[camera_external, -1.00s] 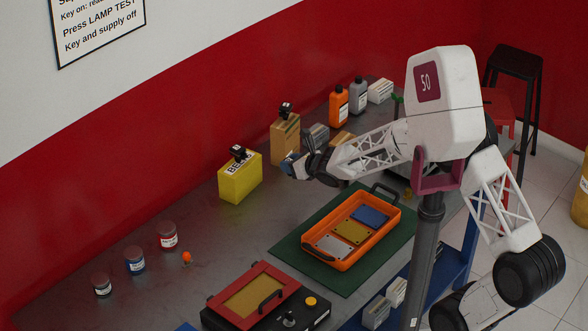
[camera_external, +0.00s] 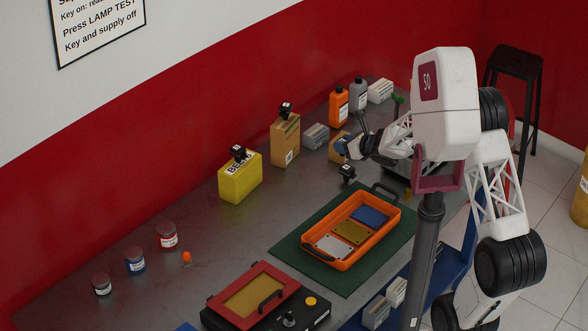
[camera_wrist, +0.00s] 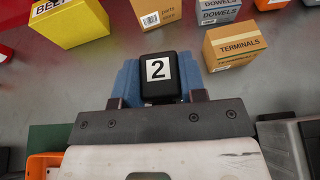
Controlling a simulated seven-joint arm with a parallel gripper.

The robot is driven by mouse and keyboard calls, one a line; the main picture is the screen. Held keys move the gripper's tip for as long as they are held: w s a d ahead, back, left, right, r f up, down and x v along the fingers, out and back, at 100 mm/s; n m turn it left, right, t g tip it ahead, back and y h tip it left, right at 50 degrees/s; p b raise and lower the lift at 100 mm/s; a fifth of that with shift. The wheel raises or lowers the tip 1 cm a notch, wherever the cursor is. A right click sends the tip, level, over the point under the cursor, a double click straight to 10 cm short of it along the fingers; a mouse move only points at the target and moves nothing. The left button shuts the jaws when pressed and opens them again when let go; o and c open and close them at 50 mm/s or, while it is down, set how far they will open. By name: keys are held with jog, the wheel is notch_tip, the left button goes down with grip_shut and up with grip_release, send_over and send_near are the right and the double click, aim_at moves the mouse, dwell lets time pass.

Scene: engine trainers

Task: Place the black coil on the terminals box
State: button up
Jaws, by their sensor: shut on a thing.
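The black coil (camera_wrist: 160,74), a dark block with a white "2" label, sits between the blue fingers of my gripper (camera_wrist: 161,88) in the wrist view, and the gripper is shut on it. In the external view my gripper (camera_external: 348,148) is above the right back of the table. The cardboard terminals box (camera_wrist: 236,45) lies ahead and right of the held coil, apart from it. In the external view this box is mostly hidden by my gripper. A small black piece (camera_external: 347,173) shows just below the gripper; I cannot tell whether it is the held coil.
The yellow belts box (camera_external: 240,180) and a cardboard box (camera_external: 285,142) carry small black pieces. A grey dowels box (camera_external: 315,136) and bottles (camera_external: 339,108) stand behind. An orange tray (camera_external: 345,262) lies on a green mat in front.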

jog(key=d, duration=0.6)
jog(key=shift+w+r, duration=0.1)
jog(key=shift+w, duration=0.2)
jog(key=shift+w+a+f, duration=0.25)
jog(key=shift+w+a, duration=0.4)
jog(key=shift+w, duration=1.95)
jog(key=shift+w+a+f, duration=0.2)
jog(key=shift+w+a, duration=0.45)
jog(key=shift+w, duration=1.95)
jog(key=shift+w+a+f, duration=0.25)
jog(key=shift+w+a, duration=0.4)
jog(key=shift+w, duration=1.95)
jog(key=shift+f, duration=1.8)
jog(key=shift+f, duration=0.1)
jog(key=o, duration=1)
